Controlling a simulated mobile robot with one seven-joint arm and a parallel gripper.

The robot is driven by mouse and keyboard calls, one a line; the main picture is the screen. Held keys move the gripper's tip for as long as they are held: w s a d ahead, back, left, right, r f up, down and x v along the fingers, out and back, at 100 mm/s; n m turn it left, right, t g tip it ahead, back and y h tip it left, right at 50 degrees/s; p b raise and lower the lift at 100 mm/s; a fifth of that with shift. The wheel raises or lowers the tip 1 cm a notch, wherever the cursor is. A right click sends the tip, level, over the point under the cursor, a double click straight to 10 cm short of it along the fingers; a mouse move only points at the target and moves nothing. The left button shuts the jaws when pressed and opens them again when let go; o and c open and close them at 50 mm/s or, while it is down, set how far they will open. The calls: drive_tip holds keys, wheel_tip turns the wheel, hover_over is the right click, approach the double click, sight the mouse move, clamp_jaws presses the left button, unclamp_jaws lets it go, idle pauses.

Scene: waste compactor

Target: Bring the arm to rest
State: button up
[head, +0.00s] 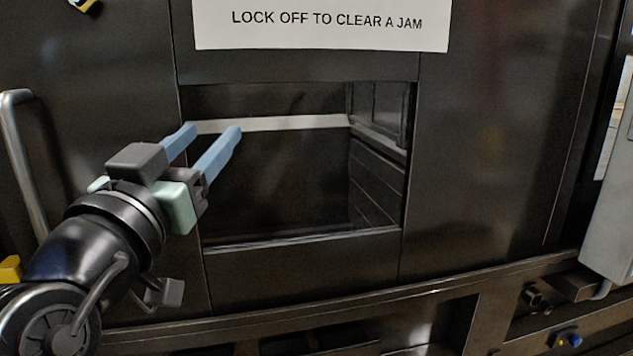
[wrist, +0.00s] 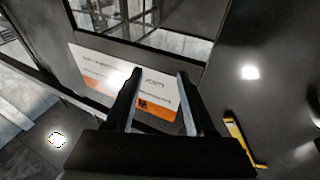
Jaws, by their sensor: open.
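My gripper (head: 212,140) is open and empty in the head view, with two blue fingers apart. It is held up at the left part of the compactor's opening (head: 300,235), pointing toward it. I cannot tell whether the fingertips are inside the opening or in front of it. In the wrist view, my gripper (wrist: 160,78) shows as two dark fingers spread apart with nothing between them. A white and orange label (wrist: 95,68) lies beyond the fingers.
A sign (head: 320,22) reading "LOCK OFF TO CLEAR A JAM" is above the opening. A metal handle (head: 22,165) stands at the far left, near my arm. A grey box (head: 612,215) is at the right. A yellow part (wrist: 240,142) shows in the wrist view.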

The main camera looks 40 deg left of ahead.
drive_tip(key=w+d+r+m+t+h, duration=0.1)
drive_tip(key=w+d+r+t, duration=0.15)
drive_tip(key=d, duration=0.35)
drive_tip(key=w+d+r+m+t+h, duration=0.1)
drive_tip(key=w+d, duration=0.2)
drive_tip(key=d, duration=0.4)
drive_tip(key=s+d+r+m+t+h, duration=0.1)
drive_tip(key=s+d+r+t+h, duration=0.1)
drive_tip(key=d, duration=0.9)
drive_tip(key=s+d+r+m+t+h, duration=0.1)
drive_tip(key=d+r+h, duration=0.4)
drive_tip(key=d, duration=0.6)
drive_tip(key=m+t+h, duration=0.1)
drive_tip(key=t, duration=0.1)
drive_tip(key=shift+s+d+m+t, duration=0.25)
drive_tip(key=shift+s+m+t, duration=0.05)
drive_tip(key=shift+s+t, duration=0.05)
drive_tip(key=shift+f, duration=0.15)
